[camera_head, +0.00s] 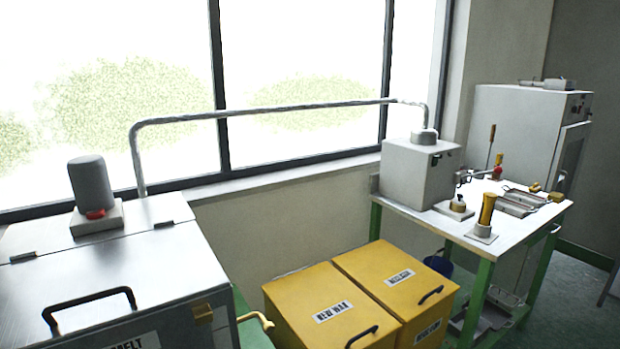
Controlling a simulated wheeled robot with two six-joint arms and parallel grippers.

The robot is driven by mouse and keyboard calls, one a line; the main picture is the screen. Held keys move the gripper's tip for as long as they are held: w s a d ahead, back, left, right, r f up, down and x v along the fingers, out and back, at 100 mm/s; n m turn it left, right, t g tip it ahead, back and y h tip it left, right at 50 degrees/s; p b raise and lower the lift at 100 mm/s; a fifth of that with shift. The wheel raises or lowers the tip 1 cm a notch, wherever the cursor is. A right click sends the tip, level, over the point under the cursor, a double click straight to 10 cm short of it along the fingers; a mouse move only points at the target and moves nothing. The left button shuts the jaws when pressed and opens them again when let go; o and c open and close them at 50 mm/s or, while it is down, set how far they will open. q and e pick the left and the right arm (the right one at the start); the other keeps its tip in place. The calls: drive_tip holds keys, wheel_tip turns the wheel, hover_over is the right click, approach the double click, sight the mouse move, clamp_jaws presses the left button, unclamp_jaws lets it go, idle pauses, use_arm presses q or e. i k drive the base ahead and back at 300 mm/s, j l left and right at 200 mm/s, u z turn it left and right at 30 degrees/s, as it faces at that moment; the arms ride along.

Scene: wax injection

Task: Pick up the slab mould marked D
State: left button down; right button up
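No slab mould with a readable D shows in the head view. Several small flat metal pieces (513,208) lie on the right part of the white-topped workbench (412,212); they may be moulds or trays, but they are too small to tell and I can read no letter on them. Neither of my grippers is in view.
A metal melt tank (90,270) with a black handle stands at left. Two yellow bins (303,288) stand in the middle, one labelled NEW WAX. A grey box machine (408,178) sits on the workbench. A grey cabinet (518,130) stands behind. Green floor is open at right.

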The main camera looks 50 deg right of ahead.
sight(525, 197)
drive_tip(key=k+l+z, duration=0.1)
drive_tip(key=k+z, duration=0.15)
drive_tip(key=k, duration=0.4)
drive_tip(key=l+z, duration=0.2)
drive_tip(key=z, duration=1.85)
drive_tip(key=i+l+z, duration=0.2)
drive_tip(key=i, duration=0.45)
drive_tip(key=i+z, duration=0.15)
drive_tip(key=i, duration=0.5)
drive_tip(key=i+l+z, duration=0.3)
drive_tip(key=i, duration=0.2)
drive_tip(key=i+l+z, duration=0.3)
drive_tip(key=i, duration=0.15)
drive_tip(key=i+z, duration=0.3)
drive_tip(key=i, duration=0.2)
drive_tip(key=i+u, duration=0.15)
drive_tip(key=i, duration=0.35)
drive_tip(key=i+l+u, duration=0.2)
drive_tip(key=i, duration=0.3)
drive_tip(key=i+l+u, duration=0.15)
drive_tip(key=i, duration=0.35)
